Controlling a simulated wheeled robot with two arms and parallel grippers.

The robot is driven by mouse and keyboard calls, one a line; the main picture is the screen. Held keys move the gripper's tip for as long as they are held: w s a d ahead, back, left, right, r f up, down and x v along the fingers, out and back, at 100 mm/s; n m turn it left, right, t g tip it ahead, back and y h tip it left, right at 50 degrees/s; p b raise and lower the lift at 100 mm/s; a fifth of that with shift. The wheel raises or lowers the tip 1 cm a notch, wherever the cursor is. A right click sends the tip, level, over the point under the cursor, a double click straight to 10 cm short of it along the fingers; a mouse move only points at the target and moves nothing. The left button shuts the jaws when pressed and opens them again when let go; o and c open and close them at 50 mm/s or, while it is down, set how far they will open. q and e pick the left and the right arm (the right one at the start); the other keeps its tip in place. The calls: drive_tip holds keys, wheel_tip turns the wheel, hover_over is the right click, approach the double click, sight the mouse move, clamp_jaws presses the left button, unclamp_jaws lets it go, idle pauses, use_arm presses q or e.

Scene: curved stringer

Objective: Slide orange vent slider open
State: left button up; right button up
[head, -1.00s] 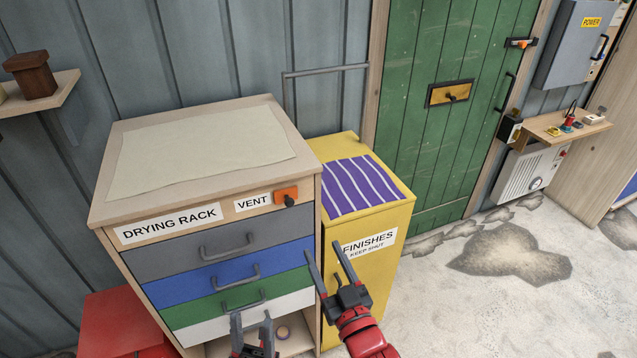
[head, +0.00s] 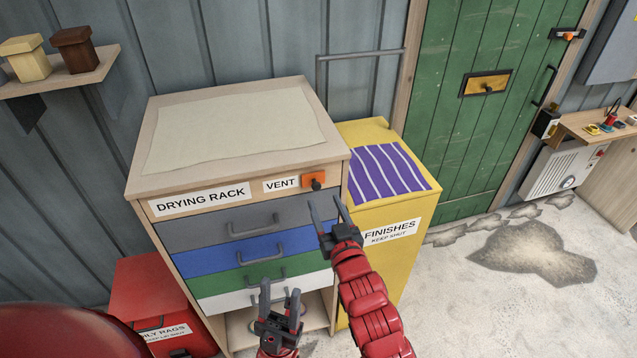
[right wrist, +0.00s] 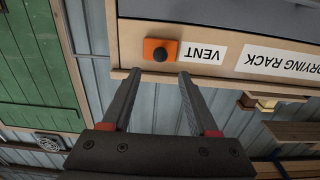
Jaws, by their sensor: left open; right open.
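The orange vent slider (head: 314,180) with a dark round knob sits at the right end of the drying rack's (head: 140,188) top front rail, right of the VENT label (head: 281,184). In the right wrist view the slider (right wrist: 160,50) lies just beyond the fingertips, roughly between their lines. My right gripper (head: 326,211) is open and empty, in front of and a little below the slider; it also shows in the right wrist view (right wrist: 158,78). It appears apart from the knob. My left gripper (head: 280,292) is open and empty, low in front of the lower drawers.
Drawers with grey handles (head: 254,228) lie below the slider. A yellow FINISHES cabinet (head: 412,212) with a striped cloth (head: 388,172) stands close on the right. A red oily rags bin (head: 150,290) stands at left.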

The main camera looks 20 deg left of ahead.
sight(317, 186)
drive_tip(key=p+x, duration=0.2)
drive_tip(key=x, duration=0.4)
drive_tip(key=shift+w+a, duration=0.15)
drive_tip(key=shift+w, duration=0.05)
clamp_jaws()
idle(1.3)
